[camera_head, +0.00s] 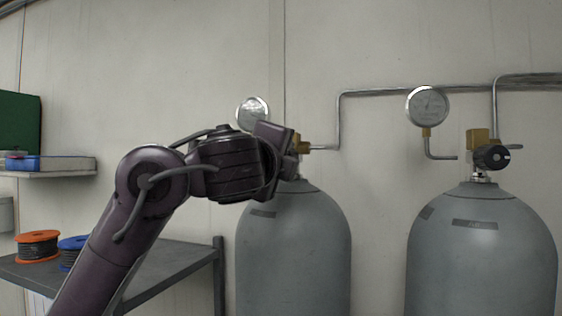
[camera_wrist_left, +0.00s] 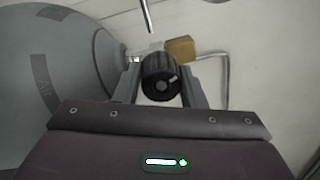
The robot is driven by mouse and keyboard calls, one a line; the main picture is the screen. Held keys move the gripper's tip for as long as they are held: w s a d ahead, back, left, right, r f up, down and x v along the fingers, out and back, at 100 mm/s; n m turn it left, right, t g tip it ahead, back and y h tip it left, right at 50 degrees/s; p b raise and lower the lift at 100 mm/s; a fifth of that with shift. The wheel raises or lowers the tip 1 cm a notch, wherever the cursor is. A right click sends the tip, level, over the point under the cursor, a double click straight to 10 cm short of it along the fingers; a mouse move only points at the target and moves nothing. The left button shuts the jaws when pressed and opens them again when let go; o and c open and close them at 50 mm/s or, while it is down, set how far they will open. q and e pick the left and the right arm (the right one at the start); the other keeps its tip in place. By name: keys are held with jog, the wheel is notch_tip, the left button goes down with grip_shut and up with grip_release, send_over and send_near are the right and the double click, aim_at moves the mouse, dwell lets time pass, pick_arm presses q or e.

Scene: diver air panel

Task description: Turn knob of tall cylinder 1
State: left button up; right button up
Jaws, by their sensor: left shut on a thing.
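Two tall grey cylinders stand against the wall in the head view, a left one (camera_head: 293,245) and a right one (camera_head: 482,250). My left gripper (camera_wrist_left: 160,84) is at the valve of the left cylinder, which also shows in the left wrist view (camera_wrist_left: 85,65). Its two fingers are on either side of the black knob (camera_wrist_left: 161,76), shut on it. A brass valve block (camera_wrist_left: 181,47) sits behind the knob. In the head view my arm hides the knob and the fingertips. The right cylinder's black knob (camera_head: 491,157) is free. My right gripper is not in view.
Round gauges stand above the left cylinder (camera_head: 252,110) and the right cylinder (camera_head: 427,106). A metal pipe (camera_head: 380,91) runs along the wall. A grey shelf (camera_head: 165,270) at lower left holds an orange spool (camera_head: 37,246) and a blue spool (camera_head: 72,252).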

pick_arm(q)
jog(key=n, duration=0.4)
jog(key=shift+n, duration=0.4)
jog(key=n, duration=0.4)
jog(key=shift+y+b, duration=0.3)
jog(key=shift+b, duration=0.1)
jog(key=shift+n, duration=0.4)
jog(key=o, duration=1)
jog(key=b+v, duration=0.3)
jog(key=v, duration=0.4)
jog(key=shift+s, duration=0.35)
